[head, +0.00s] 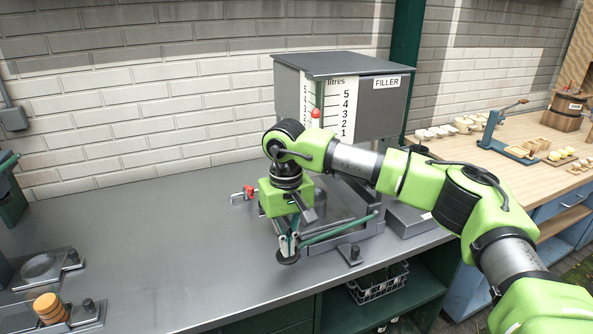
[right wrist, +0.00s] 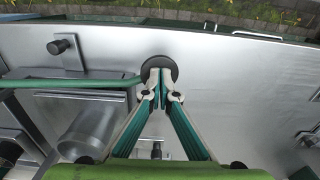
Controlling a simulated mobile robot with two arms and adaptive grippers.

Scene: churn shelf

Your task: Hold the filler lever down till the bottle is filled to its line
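The filler (head: 385,100) is a grey box with a litre scale (head: 342,105) and a red pointer, standing at the back of the bench. Its green lever (head: 340,230) ends in a round black knob, low over the bench's front part. In the right wrist view the lever (right wrist: 70,82) comes in from the left to the knob (right wrist: 159,66). My right gripper (right wrist: 161,92) points down, fingertips together at the knob, seemingly touching it. A clear cylinder, likely the bottle (right wrist: 90,130), shows beside it. Its fill and line cannot be read. My left gripper is out of view.
A red-handled valve (head: 248,190) sticks out left of my right gripper. A small grey block (head: 408,220) lies to the right. A holder with an orange-brown stack (head: 50,308) is at front left. The grey bench (head: 150,240) between is clear. A wire crate (head: 378,285) stands below.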

